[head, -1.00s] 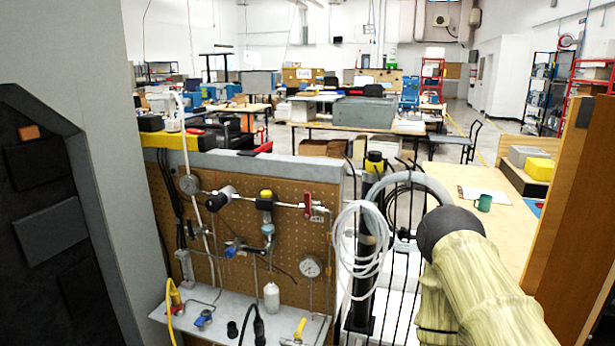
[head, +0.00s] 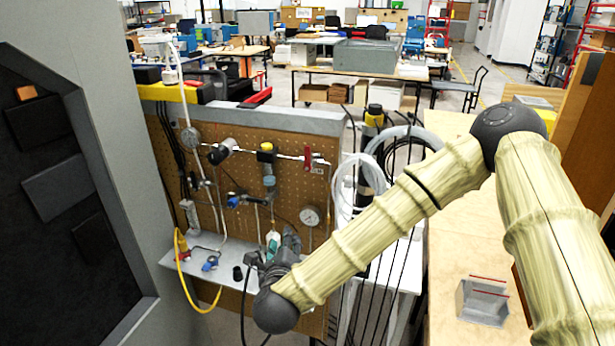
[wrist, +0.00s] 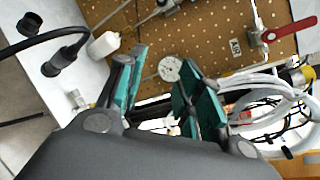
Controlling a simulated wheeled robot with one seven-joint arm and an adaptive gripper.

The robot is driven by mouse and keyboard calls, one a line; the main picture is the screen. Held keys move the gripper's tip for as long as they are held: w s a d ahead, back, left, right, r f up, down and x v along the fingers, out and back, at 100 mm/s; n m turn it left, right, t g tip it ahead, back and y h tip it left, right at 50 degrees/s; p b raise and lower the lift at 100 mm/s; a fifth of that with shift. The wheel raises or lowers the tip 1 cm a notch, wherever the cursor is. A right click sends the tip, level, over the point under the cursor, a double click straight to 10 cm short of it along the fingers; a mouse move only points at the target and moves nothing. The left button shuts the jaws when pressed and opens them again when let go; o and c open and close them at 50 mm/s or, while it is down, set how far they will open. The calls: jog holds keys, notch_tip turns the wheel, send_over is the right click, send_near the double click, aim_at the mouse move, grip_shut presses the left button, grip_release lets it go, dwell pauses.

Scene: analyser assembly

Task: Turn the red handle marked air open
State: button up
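The red handle (head: 308,157) is on the thin metal pipe at the right end of the brown pegboard panel. It stands about upright across the pipe. It also shows in the wrist view (wrist: 279,33) at the upper right, beside a small white tag (wrist: 236,47) whose lettering is too small to read. My gripper (wrist: 163,60) is open, with green-padded fingers apart and nothing between them. In the head view my gripper (head: 287,240) is in front of the panel's lower part, below and left of the red handle and apart from it.
A round gauge (head: 310,216) is on the panel between my gripper and the handle. Coiled white hose (head: 346,185) hangs right of the panel. A grey shelf (head: 190,258) with fittings and a white bottle (wrist: 103,45) lies below. A wooden table (head: 450,245) is at the right.

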aim_at(307, 151)
jog(key=w+d+r+m+t+h, duration=0.1)
jog(key=w+r+m+h, duration=0.15)
jog(key=r+m, duration=0.55)
jog(key=w+d+r+m+t+h, duration=0.1)
jog(key=d+r+m+h, duration=0.2)
jog(key=r, duration=0.9)
jog(key=shift+m, duration=0.7)
jog(key=p+x, duration=0.1)
jog(key=x, duration=0.2)
jog(key=p+x, duration=0.2)
jog(key=x, duration=0.1)
jog(key=a+p+x, duration=0.1)
jog(key=x, duration=0.1)
jog(key=shift+w+f+p, duration=0.35)
jog(key=shift+w, duration=0.25)
jog(key=shift+w+d+f, duration=0.1)
jog(key=shift+w+d, duration=0.1)
jog(key=shift+w, duration=0.2)
grip_shut()
